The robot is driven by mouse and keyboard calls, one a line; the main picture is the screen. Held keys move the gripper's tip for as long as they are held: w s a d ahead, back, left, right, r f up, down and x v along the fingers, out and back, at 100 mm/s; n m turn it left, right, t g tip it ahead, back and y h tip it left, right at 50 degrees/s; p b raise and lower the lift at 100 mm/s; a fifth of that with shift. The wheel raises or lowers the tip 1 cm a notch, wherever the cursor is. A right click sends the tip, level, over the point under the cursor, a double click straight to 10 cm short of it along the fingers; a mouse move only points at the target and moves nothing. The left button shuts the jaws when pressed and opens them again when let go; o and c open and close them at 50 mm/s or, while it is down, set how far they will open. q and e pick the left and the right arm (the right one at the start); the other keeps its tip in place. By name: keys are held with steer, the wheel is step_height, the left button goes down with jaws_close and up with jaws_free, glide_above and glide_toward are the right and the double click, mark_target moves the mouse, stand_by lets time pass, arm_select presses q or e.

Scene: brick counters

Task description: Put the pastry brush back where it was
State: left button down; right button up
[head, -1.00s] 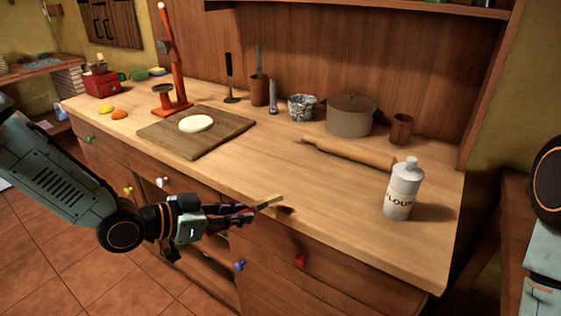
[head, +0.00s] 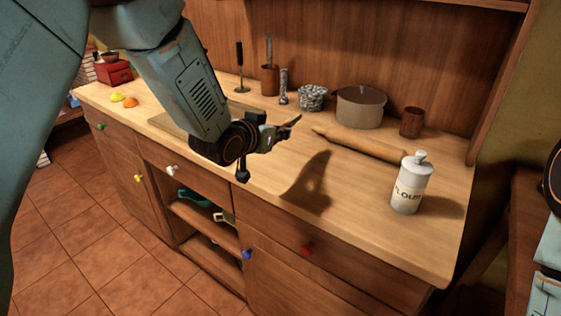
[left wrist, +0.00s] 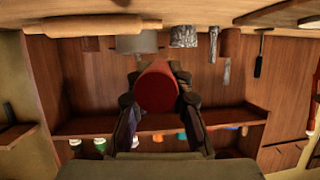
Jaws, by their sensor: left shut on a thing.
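My left gripper (head: 274,135) is above the middle of the wooden counter, its arm coming in from the upper left. It is shut on the pastry brush (head: 293,121), whose pale tip points right and slightly up. In the left wrist view the fingers (left wrist: 157,95) close around a reddish-brown piece (left wrist: 157,86), seemingly the brush. A brown cup (head: 269,83) with a metal tool in it stands at the back wall, and another brown cup (head: 411,122) stands further right. My right gripper is out of view.
A rolling pin (head: 360,145), grey pot (head: 360,107), patterned bowl (head: 312,98) and grinder (head: 283,88) stand towards the back. A flour canister (head: 411,185) stands front right. My arm partly covers the board (head: 172,122). The counter's front middle is clear.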

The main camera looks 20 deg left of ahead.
mark_target(278, 174)
arm_select(q)
step_height(278, 174, down, 8)
steer(key=shift+f+b, duration=0.2)
steer(key=shift+b, duration=0.45)
steer(key=shift+f, duration=0.65)
steer(key=shift+f, duration=0.15)
steer(key=c, duration=1.2)
jaws_free()
